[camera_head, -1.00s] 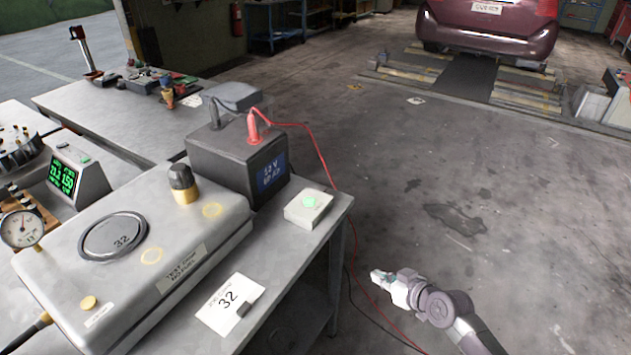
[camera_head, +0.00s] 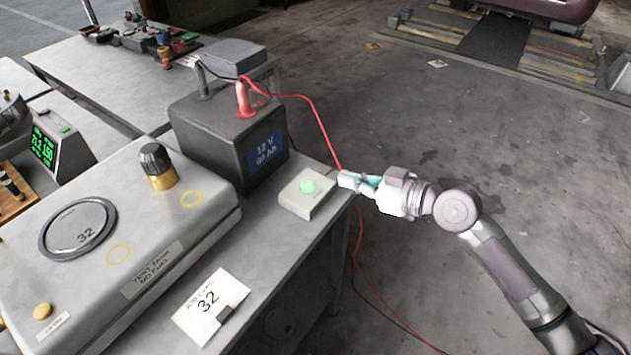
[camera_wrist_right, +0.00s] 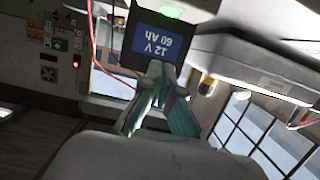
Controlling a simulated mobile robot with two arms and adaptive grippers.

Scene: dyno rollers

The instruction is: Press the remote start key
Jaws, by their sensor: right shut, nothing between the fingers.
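A small white box with a round green key (camera_head: 307,186) sits on the bench near its right edge, in front of the battery. I take it as the remote start key. My right gripper (camera_head: 345,180) is shut and empty, just right of the box, its tips close to the box's right side. I cannot tell whether they touch it. In the right wrist view my shut fingers (camera_wrist_right: 160,70) point towards the battery (camera_wrist_right: 165,35), and a green glow (camera_wrist_right: 170,12) shows at the top. My left gripper is not in view.
The dark battery (camera_head: 230,140), labelled 12 V 60 Ah, has a red clamp (camera_head: 244,100) and a red cable (camera_head: 320,125) running past my right gripper. A grey test tank (camera_head: 150,220) fills the bench's left. A job card 32 (camera_head: 210,305) lies in front. Open floor is at right.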

